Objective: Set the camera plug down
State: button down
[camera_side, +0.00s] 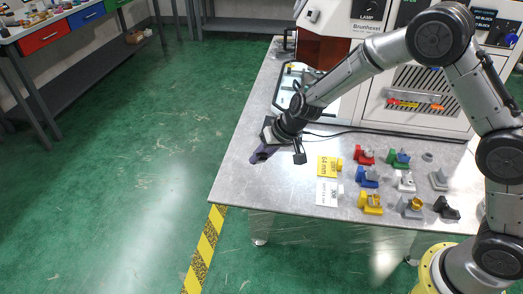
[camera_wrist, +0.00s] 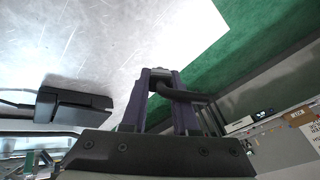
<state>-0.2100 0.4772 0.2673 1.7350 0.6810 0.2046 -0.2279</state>
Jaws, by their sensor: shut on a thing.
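My gripper (camera_side: 262,155) has purple fingers and reaches over the left part of the grey metal bench in the side view. In the wrist view my gripper (camera_wrist: 160,76) is shut on the camera plug (camera_wrist: 161,72), a small piece with a light tip between the fingertips. A thick dark lead (camera_wrist: 185,95) curves from it past the right finger. In the side view the plug is too small or hidden to make out. I cannot tell whether it touches the bench.
A black box (camera_wrist: 75,103) with a lead is left of my fingers in the wrist view. Yellow (camera_side: 329,166) and white (camera_side: 328,193) label cards and several coloured connector pieces (camera_side: 370,203) are on the right. The bench's left edge is close to my gripper; its front left is clear.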

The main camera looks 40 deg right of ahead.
jog(key=shift+f, duration=2.2)
jog(key=c, duration=0.6)
grip_release()
jog(key=shift+w+a+r+v, duration=0.1)
jog(key=shift+w+r+v, duration=0.1)
jog(key=shift+v, duration=1.4)
jog(key=shift+w+a+r+v, duration=0.1)
jog(key=shift+w+v, duration=0.1)
jog(key=shift+v, duration=1.4)
jog(key=shift+w+a+r+v, duration=0.1)
jog(key=shift+w+v, duration=0.1)
jog(key=shift+v, duration=1.4)
jog(key=shift+d, duration=0.1)
